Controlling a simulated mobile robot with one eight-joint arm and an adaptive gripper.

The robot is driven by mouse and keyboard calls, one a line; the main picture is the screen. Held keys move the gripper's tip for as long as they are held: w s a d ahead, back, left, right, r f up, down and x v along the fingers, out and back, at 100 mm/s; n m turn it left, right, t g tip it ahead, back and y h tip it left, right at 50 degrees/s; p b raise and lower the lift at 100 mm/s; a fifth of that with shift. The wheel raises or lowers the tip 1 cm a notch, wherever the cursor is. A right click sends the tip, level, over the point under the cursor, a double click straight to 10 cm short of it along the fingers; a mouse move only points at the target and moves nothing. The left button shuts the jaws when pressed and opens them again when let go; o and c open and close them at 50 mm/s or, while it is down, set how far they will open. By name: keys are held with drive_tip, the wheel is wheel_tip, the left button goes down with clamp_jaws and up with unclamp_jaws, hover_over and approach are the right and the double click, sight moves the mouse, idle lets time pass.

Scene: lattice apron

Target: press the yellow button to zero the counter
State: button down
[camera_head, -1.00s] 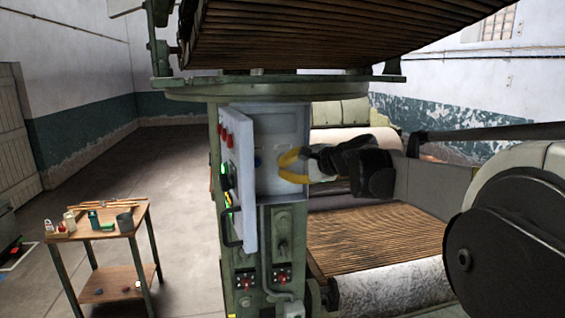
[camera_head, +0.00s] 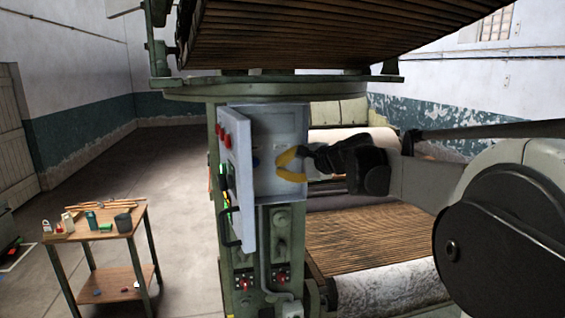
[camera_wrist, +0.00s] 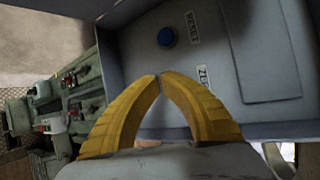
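My gripper (camera_head: 277,165) has its two yellow fingers shut, tips together, with nothing between them. It is at the open grey control box (camera_head: 287,118), in front of its inner panel. In the wrist view the fingertips (camera_wrist: 160,76) point at that panel; contact cannot be told. A blue button (camera_wrist: 166,37) beside a RESET label (camera_wrist: 193,27) lies beyond the tips. A label starting "ZE" (camera_wrist: 206,76) is partly covered by the right finger. I see no yellow button; the fingers may hide it. No counter can be made out.
The box door (camera_head: 241,180) stands open on the left, with red and green buttons and a dark handle. Rollers and a slatted apron (camera_head: 365,235) lie to the right below. A small wooden table (camera_head: 125,285) with several items stands at the left on open floor.

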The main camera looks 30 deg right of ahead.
drive_tip(key=shift+w+d, duration=0.15)
drive_tip(key=shift+w, duration=0.35)
idle(0.4)
drive_tip(key=shift+s, duration=0.15)
drive_tip(key=shift+s+a, duration=0.25)
drive_tip(key=shift+s, duration=0.5)
drive_tip(key=s, duration=0.2)
drive_tip(key=s+a, duration=0.1)
drive_tip(key=s, duration=0.1)
drive_tip(key=shift+s+a, duration=0.2)
drive_tip(key=shift+s, duration=0.2)
idle(0.6)
